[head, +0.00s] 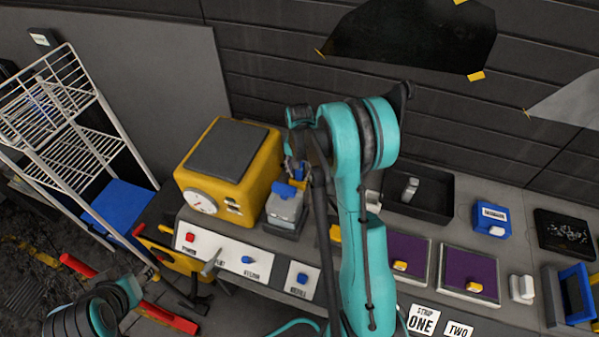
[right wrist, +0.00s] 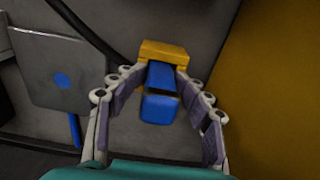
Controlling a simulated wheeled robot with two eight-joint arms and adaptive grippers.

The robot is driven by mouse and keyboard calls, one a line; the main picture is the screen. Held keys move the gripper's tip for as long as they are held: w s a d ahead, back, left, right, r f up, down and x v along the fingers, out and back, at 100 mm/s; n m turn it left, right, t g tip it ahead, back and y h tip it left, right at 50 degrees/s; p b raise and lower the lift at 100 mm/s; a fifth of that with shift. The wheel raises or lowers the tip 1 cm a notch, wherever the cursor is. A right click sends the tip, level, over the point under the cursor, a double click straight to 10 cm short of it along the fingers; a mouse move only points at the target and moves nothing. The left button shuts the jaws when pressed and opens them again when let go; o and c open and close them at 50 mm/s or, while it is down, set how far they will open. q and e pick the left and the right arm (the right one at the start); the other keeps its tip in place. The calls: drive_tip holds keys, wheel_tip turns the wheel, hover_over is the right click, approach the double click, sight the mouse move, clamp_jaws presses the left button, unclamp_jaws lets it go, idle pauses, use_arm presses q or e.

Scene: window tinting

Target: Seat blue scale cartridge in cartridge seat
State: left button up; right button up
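The blue scale cartridge (right wrist: 158,108) is between the curved fingers of my right gripper (right wrist: 161,76) in the right wrist view. The fingertips close in on its narrow far part. A yellow block (right wrist: 163,50) sits at the cartridge's far end; I cannot tell if it is the cartridge seat or part of the cartridge. In the head view my right gripper (head: 297,166) is small and partly hidden by its arm, beside the yellow machine (head: 258,165).
A grey device with a blue top (head: 285,212) stands right of the yellow machine. A labelled white button panel (head: 225,258) lies in front. A black tray (head: 428,205), purple pads (head: 468,268) and a blue box (head: 491,218) are at right. A wire rack (head: 60,110) stands at left.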

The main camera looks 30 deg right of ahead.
idle(0.3)
drive_tip(key=shift+r, duration=0.25)
wheel_tip(320, 180, up, 12)
drive_tip(key=p, duration=0.2)
drive_tip(key=shift+f+p, duration=0.1)
drive_tip(key=shift+p, duration=0.25)
drive_tip(key=shift+a+r, duration=0.1)
drive_tip(key=shift+r, duration=0.25)
drive_tip(key=s+a+r+n+t, duration=0.3)
drive_tip(key=s+a+n, duration=0.2)
drive_tip(key=s+a, duration=0.2)
drive_tip(key=s+a+r+n+t, duration=0.4)
drive_tip(key=s+a, duration=0.4)
drive_tip(key=s, duration=0.4)
drive_tip(key=shift+r+n, duration=0.2)
drive_tip(key=shift+n, duration=0.3)
drive_tip(key=shift+a, duration=0.1)
